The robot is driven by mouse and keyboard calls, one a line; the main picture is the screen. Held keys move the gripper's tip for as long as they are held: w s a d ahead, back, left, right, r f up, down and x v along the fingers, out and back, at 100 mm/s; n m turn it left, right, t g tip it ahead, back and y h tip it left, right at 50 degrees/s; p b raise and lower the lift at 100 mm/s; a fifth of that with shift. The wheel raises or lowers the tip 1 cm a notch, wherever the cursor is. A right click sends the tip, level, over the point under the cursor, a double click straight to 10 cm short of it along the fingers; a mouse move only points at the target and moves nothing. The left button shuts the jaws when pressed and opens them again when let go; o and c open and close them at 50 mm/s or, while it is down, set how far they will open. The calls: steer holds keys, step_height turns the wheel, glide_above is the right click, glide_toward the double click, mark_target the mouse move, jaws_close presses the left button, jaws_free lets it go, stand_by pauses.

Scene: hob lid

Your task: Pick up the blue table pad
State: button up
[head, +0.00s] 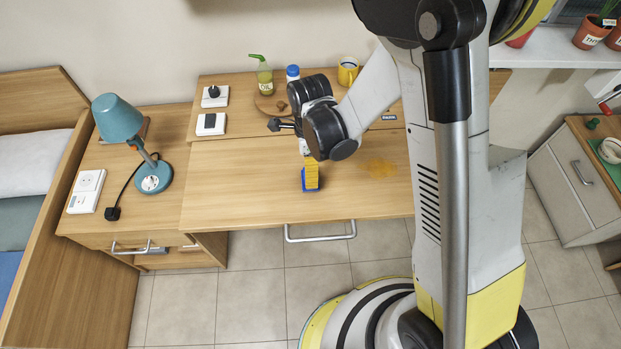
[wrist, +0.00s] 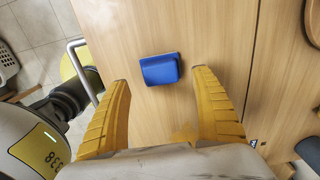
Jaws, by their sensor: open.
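The blue table pad (wrist: 160,68) is a small blue block lying on the wooden desk. In the wrist view it sits between and slightly beyond the tips of my open yellow fingers, and nothing visibly touches it. In the head view my gripper (head: 312,174) points down over the front part of the desk. There the blue pad (head: 305,184) shows at the fingers' edge, and the fingers cover part of it. My gripper (wrist: 161,76) is open and empty. The exact height of the fingertips above the desk is hard to tell.
A yellowish stain (head: 378,167) lies right of my gripper. A green spray bottle (head: 263,75), a blue-capped bottle (head: 292,72) and a yellow mug (head: 348,72) stand at the back. A blue lamp (head: 119,122) stands left. The desk left of my gripper is clear.

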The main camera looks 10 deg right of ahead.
step_height(320, 180, down, 4)
steer(key=shift+f+b, duration=0.2)
steer(key=shift+b, duration=0.7)
steer(key=shift+r, duration=0.1)
steer(key=c, duration=1.3)
steer(key=shift+o, duration=0.2)
steer(key=shift+r+p, duration=0.35)
steer(key=shift+r, duration=0.15)
steer(key=r+p, duration=0.1)
steer(key=r, duration=0.1)
steer(key=d+r+p, duration=0.1)
steer(key=r, duration=0.1)
steer(key=shift+w, duration=0.2)
steer(key=w+d+r+p, duration=0.2)
steer(key=d+r, duration=0.4)
steer(key=d, duration=0.4)
steer(key=shift+w+d+p, duration=0.2)
steer(key=shift+w+p, duration=0.15)
steer(key=shift+p, duration=0.2)
steer(key=shift+o, duration=0.6)
